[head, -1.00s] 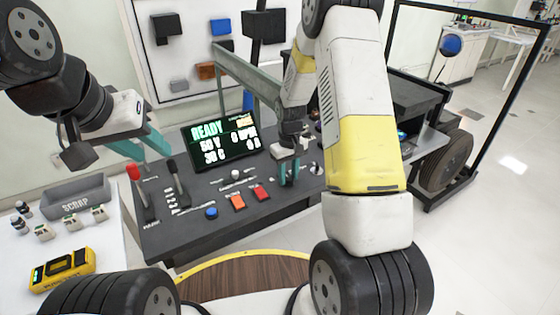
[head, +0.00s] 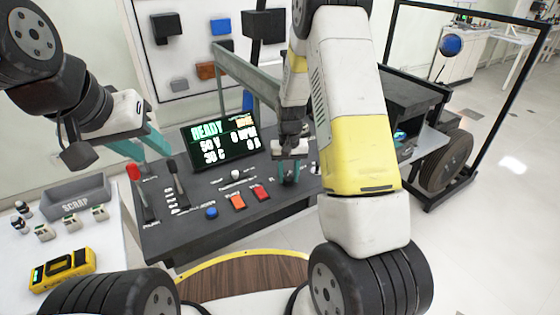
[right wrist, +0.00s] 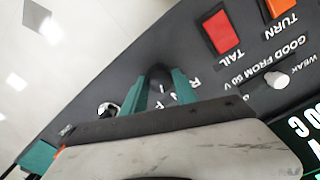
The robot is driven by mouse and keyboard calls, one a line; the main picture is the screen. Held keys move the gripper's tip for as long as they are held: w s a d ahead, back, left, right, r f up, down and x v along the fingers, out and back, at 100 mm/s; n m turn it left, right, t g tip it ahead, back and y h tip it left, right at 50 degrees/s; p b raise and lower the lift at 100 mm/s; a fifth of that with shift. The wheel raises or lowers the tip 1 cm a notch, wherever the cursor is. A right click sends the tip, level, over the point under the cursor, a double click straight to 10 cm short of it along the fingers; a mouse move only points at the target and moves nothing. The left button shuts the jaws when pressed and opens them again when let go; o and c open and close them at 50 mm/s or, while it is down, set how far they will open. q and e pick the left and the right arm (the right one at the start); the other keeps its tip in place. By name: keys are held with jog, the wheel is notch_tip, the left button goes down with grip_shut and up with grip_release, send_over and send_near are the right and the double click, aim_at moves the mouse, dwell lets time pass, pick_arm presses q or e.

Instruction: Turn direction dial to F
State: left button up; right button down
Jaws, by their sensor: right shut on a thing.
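The direction dial (right wrist: 159,76) is a dark knob on the sloping black console, with the letters R, N and F printed beside it in the right wrist view. My right gripper (right wrist: 160,84) is shut on the dial, one teal finger on each side. It also shows in the head view (head: 289,172), low over the right part of the console. The fingers partly hide the dial and letters, so I cannot tell which letter it points to. My left gripper (head: 150,146) is open and empty, above the console's left end.
A red lever (head: 134,174) and a black lever (head: 174,170) stand at the console's left. The lit screen (head: 221,143) reads READY. Orange (head: 237,202) and red (head: 259,193) buttons lie near the dial. The SCRAP bin (head: 76,200) is on the white table.

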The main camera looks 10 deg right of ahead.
aim_at(288, 177)
jog(key=shift+m, duration=1.9)
jog(key=c, duration=1)
grip_release()
jog(key=shift+o, duration=0.2)
notch_tip(288, 177, up, 8)
jog(key=shift+f, duration=0.1)
